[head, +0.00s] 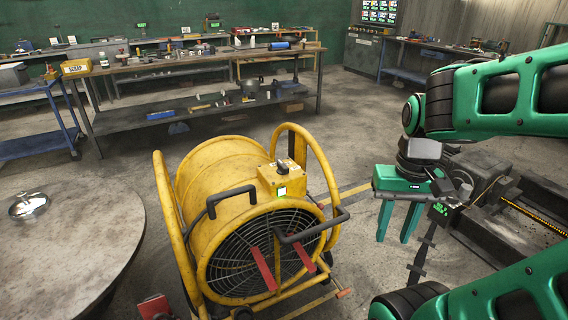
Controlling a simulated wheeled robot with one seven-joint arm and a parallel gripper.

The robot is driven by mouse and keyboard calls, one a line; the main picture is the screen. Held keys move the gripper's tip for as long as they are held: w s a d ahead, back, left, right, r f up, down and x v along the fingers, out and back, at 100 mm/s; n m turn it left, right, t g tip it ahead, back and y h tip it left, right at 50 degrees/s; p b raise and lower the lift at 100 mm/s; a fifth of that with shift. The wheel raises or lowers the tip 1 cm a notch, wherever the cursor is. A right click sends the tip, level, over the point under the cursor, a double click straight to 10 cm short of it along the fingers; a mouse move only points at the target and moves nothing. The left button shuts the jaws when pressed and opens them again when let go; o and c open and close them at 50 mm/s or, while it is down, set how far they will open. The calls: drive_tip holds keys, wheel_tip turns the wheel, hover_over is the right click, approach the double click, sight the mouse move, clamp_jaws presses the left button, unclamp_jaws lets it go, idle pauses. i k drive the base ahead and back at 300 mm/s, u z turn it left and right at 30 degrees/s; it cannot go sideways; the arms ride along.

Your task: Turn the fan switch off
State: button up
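A yellow drum fan (215,190) with a black front grille stands on the floor in the middle of the head view. A yellow control box (268,181) sits on its top, with a dark switch knob (286,164) on the upper face. A small light panel with a green edge (282,191) is on the box's front. Which way the knob is set is too small to tell. My green gripper (393,242) hangs to the right of the fan, fingers pointing down and apart. It is empty and touches neither the fan nor the switch.
A round table (75,235) with a metal lid (28,204) stands left. A workbench (200,72) is behind; dark machinery (500,205) lies right. Floor between fan and workbench is mostly clear.

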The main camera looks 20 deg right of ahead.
sight(282, 169)
drive_tip(key=u, duration=0.1)
drive_tip(key=i, duration=1)
drive_tip(key=z, duration=0.1)
